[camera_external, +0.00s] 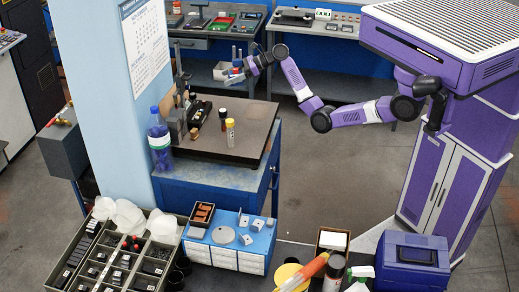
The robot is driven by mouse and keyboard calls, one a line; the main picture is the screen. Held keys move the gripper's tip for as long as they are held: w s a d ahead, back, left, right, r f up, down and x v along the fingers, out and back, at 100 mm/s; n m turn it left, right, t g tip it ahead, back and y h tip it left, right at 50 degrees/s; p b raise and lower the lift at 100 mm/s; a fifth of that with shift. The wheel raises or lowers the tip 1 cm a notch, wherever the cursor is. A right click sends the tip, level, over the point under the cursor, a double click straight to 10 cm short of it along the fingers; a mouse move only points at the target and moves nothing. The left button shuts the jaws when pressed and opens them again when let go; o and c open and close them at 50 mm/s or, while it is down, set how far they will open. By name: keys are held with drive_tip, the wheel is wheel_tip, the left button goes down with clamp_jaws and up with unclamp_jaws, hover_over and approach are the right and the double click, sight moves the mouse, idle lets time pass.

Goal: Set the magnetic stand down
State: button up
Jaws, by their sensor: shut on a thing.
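My gripper (238,76) is at the end of my outstretched purple arm, in the air above the far edge of the dark bench top. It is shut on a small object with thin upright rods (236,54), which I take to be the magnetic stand. The stand is small in this view, and the fingers hide part of it. I cannot make out its base clearly. It is apart from the dark bench top (252,118) below.
The right part of the top is clear.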

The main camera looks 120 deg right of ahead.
sight(231, 114)
wheel_tip(231, 114, down, 16)
drive_tip(key=shift+w+r+p, duration=0.1)
drive_tip(key=shift+p, duration=0.5)
drive_tip(key=shift+f, duration=0.2)
drive_tip(key=o, duration=2.1)
drive_tip(key=shift+f, duration=0.3)
drive_tip(key=shift+r, duration=0.15)
drive_tip(key=v, duration=1.2)
drive_tip(key=shift+b, duration=0.4)
